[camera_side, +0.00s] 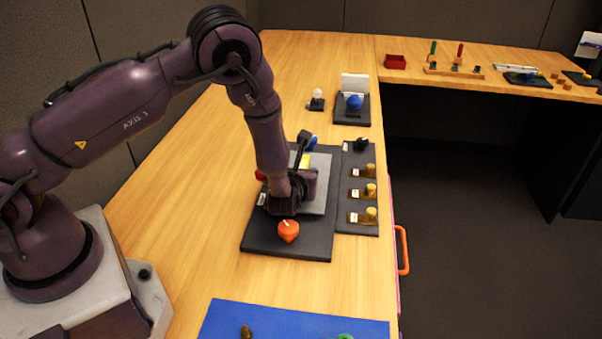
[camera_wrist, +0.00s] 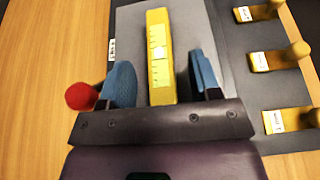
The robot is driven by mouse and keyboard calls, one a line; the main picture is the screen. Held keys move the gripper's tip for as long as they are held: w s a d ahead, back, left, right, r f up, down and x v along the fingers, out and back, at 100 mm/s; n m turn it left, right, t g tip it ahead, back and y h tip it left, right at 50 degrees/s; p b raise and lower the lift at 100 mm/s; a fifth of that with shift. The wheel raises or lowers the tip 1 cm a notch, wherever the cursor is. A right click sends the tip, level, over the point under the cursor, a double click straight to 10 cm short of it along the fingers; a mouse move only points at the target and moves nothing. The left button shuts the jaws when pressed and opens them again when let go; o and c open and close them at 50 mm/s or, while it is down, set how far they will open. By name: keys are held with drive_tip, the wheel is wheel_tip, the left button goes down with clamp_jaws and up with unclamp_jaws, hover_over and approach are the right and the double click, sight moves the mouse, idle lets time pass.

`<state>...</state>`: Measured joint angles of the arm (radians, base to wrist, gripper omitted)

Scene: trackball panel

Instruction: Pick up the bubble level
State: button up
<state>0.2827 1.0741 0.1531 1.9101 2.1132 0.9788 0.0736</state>
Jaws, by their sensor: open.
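The bubble level is a yellow bar (camera_wrist: 159,58) with pale marked faces, lying on a light grey plate in the wrist view. In the side view only a small yellow part of it (camera_side: 305,161) shows behind my arm. My gripper (camera_wrist: 161,75) is open, with one blue finger on each side of the bar in the wrist view. A gap shows between the bar and each finger. How high the fingertips are above the plate is hard to tell.
A red ball (camera_wrist: 81,96) is close beside the left finger. An orange knob (camera_side: 288,231) stands on the dark panel (camera_side: 262,240) in front of my wrist. Several brass pieces with yellow knobs (camera_side: 370,190) line the right strip. Open wood lies to the left.

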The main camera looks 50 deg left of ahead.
drive_tip(key=shift+w+a+f, duration=0.25)
drive_tip(key=shift+w+a, duration=0.1)
drive_tip(key=shift+w, duration=0.05)
clamp_jaws()
drive_tip(key=shift+r, duration=0.1)
